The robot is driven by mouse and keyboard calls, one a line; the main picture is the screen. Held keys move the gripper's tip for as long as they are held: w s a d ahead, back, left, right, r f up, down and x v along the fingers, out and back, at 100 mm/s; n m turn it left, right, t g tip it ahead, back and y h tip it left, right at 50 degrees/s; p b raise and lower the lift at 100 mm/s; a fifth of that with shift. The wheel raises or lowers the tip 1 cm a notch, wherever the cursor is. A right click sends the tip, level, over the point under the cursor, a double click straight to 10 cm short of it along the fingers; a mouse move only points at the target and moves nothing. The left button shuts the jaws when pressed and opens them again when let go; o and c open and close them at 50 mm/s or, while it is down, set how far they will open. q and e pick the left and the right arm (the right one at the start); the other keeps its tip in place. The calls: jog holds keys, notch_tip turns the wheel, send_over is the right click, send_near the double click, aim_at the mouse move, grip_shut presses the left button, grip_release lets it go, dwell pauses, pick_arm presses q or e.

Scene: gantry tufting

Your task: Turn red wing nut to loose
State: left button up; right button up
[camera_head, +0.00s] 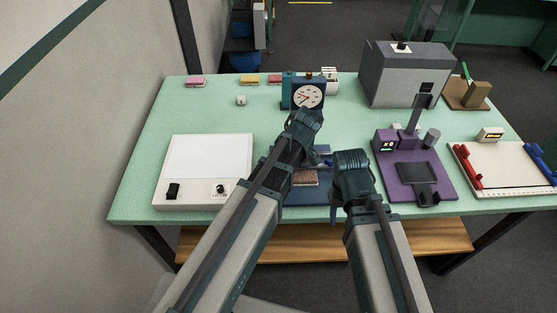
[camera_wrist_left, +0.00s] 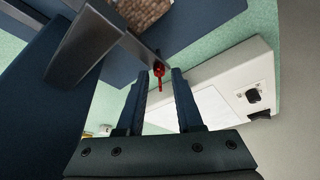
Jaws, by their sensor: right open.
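The red wing nut (camera_wrist_left: 159,74) shows in the left wrist view, at the edge of a grey metal bar on the blue stand. My left gripper (camera_wrist_left: 160,80) is open there, with one finger on each side of the wing nut. I see a gap on both sides of the nut and no clear contact. In the head view my left gripper (camera_head: 306,124) is over the dial-gauge stand (camera_head: 308,80), and my arm hides the wing nut. My right gripper (camera_head: 340,200) is open to the right of the stand's base, its fingers mostly hidden.
A brown textured block (camera_head: 305,178) lies on the stand's blue base (camera_head: 311,198). A white panel box (camera_head: 207,160) is at left; a purple device (camera_head: 415,178) is close at right. A grey box (camera_head: 405,80) stands behind.

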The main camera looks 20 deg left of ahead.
pick_arm(q)
jog(key=p+v, duration=1.2)
jog(key=v, duration=0.1)
jog(key=shift+d+r+p, duration=0.2)
jog(key=shift+r+p, duration=0.2)
jog(key=shift+s, duration=0.1)
jog(key=w+a+r+g+h+p, duration=0.1)
jog(key=w+a+h+p, duration=0.1)
jog(key=a, duration=0.4)
jog(key=shift+r+h+p, duration=0.25)
jog(key=shift+h+p, duration=0.3)
jog(key=shift+h, duration=0.55)
jog(key=shift+w+a+f, duration=0.1)
